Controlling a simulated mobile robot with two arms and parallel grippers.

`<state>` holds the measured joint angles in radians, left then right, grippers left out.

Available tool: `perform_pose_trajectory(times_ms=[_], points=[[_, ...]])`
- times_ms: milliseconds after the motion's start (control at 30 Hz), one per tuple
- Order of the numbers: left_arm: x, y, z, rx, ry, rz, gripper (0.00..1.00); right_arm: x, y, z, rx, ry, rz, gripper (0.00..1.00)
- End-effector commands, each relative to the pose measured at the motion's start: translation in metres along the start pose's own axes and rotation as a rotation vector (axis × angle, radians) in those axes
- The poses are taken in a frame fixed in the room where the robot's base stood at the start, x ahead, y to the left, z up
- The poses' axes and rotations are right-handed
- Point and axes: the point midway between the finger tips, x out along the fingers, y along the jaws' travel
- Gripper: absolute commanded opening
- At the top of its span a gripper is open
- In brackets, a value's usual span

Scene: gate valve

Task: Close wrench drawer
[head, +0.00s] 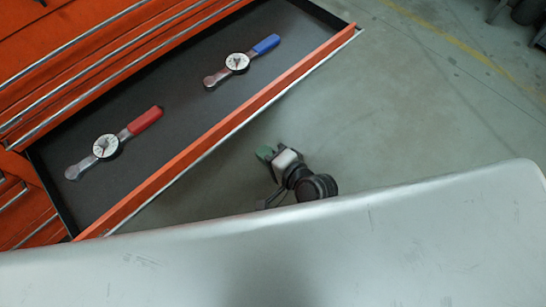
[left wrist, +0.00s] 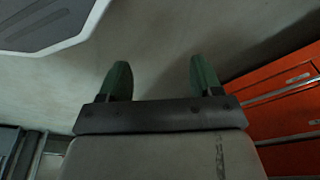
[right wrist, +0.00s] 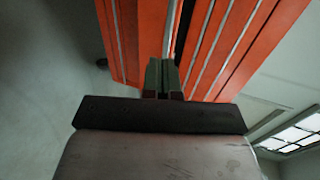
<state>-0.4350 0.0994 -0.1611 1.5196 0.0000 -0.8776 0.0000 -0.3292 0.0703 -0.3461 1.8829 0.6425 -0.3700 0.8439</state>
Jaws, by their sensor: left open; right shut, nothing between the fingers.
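The wrench drawer (head: 225,137) stands pulled out of the orange tool cabinet (head: 62,48). On its black liner lie a torque wrench with a red handle (head: 145,120) and one with a blue handle (head: 266,44). My right gripper (head: 265,152) is just outside the drawer's front panel, fingers toward it. In the right wrist view its green fingers (right wrist: 163,75) are shut and empty, with orange drawer fronts beyond; I cannot tell whether they touch. My left gripper (left wrist: 160,78) is open and empty, seen only in the left wrist view, with orange drawers (left wrist: 280,100) to its right.
Closed drawers with silver edges (head: 25,210) lie below the open one at the left. Grey floor (head: 420,110) with a yellow line (head: 450,40) is clear to the right of the drawer. Dark objects (head: 528,12) stand at the far top right.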

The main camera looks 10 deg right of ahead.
Motion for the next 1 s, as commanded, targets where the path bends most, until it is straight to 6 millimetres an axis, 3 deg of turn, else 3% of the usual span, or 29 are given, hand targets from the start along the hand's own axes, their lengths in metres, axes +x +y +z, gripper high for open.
perform_pose_trajectory(times_ms=[200, 400, 1000], points=[[-0.021, -0.001, -0.018, -0.003, 0.018, -0.002, 0.65, 0.049, 0.002, 0.000, -0.001, -0.001, -0.001, 0.00], [-0.032, -0.002, -0.025, -0.004, 0.023, -0.003, 0.65, 0.074, -0.008, 0.000, -0.001, 0.001, 0.000, 0.00], [-0.037, -0.002, -0.027, -0.005, 0.023, -0.003, 0.65, 0.084, -0.011, -0.001, -0.003, 0.001, 0.002, 0.00]])
